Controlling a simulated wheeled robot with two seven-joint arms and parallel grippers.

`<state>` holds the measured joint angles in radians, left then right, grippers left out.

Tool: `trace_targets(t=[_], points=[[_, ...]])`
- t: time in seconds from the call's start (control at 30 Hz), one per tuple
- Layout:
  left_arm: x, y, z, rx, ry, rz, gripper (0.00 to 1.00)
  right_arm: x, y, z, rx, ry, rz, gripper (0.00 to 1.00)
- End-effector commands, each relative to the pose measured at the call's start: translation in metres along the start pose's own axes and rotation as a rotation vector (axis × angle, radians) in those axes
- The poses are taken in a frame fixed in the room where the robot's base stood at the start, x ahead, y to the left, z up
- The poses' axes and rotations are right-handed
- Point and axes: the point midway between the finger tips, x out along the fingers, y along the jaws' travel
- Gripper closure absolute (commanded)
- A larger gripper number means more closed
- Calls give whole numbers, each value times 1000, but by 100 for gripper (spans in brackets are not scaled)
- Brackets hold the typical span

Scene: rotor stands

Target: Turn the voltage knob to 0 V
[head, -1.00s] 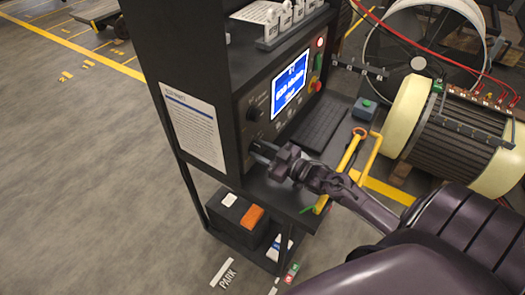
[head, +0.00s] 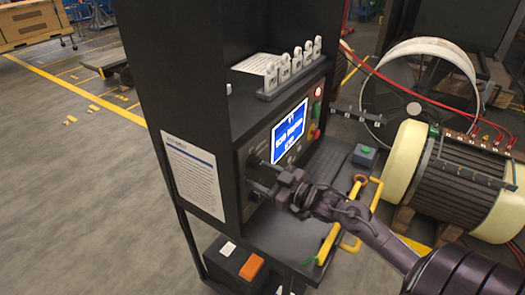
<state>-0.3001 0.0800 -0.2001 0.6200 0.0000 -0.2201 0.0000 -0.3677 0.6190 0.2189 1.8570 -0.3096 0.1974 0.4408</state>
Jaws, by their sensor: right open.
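The control panel (head: 309,103) is on the dark cabinet, with a lit blue screen (head: 290,132). A dark round knob (head: 252,157) sits on the panel to the left of and below the screen. Its pointer and scale are too small to read. My right gripper (head: 259,175) is in front of the lower panel, open and empty, with its two fingers spread one above the other and pointing left at the panel. The upper fingertip is at the knob's lower right edge in the picture; I cannot tell whether they touch. My left gripper is out of view.
A red light (head: 318,91) and other buttons are right of the screen. Grey holders (head: 292,68) stand on the shelf above. A large motor (head: 455,185) is at right.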

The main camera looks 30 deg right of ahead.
Motion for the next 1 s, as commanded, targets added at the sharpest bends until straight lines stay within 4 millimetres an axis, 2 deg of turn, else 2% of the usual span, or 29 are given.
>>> trace_targets(t=[0.2,0.4,0.6,1.0], points=[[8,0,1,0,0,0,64,-2,9,-52,-5,3,0,44],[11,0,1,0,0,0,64,-3,15,-86,-3,1,-1,44],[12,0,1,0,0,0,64,-4,17,-98,0,-1,0,44],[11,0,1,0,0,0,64,-4,17,-100,0,-1,0,44]])
